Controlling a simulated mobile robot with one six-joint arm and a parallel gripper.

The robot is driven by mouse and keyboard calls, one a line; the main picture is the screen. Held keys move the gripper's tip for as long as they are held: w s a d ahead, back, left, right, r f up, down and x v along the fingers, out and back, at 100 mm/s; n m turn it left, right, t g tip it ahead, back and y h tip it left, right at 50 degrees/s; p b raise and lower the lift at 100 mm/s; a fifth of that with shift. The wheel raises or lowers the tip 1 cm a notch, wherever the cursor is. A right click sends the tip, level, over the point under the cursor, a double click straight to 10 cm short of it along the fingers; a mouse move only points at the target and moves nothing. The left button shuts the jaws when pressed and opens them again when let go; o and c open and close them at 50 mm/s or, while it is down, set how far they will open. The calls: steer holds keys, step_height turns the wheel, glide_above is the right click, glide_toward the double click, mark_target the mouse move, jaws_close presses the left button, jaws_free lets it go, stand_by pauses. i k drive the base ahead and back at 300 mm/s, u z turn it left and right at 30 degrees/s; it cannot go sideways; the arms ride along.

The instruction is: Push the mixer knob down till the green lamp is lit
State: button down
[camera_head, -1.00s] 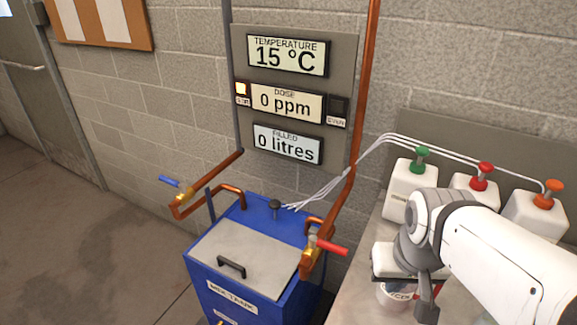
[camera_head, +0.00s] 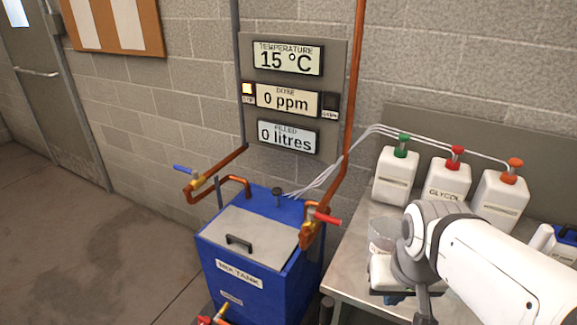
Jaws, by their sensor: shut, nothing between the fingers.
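The mixer knob appears to be the black knob (camera_head: 277,192) standing upright on the back of the blue mix tank (camera_head: 255,280). The wall panel (camera_head: 318,78) has a lit amber lamp (camera_head: 248,89) at the left of the dose display. A dark, unlit lamp (camera_head: 330,102) is at the right of that display; its colour cannot be told. The displays read 15 °C, 0 ppm and 0 litres. My gripper (camera_head: 424,310) is shut and empty, at the lower right over the bench, well apart from the knob. It is partly hidden by my wrist.
A copper pipe with a red-handled valve (camera_head: 326,218) stands at the tank's right. A blue-handled valve (camera_head: 186,169) is at its left. Several white jugs (camera_head: 446,188) with coloured pumps and a clear container (camera_head: 382,235) stand on the bench (camera_head: 345,262). Thin tubes run from the pumps toward the knob.

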mark_target(276, 191)
steer(key=z, duration=2.9)
steer(key=k, duration=2.3)
steer(key=u, duration=2.1)
steer(key=i, duration=0.25)
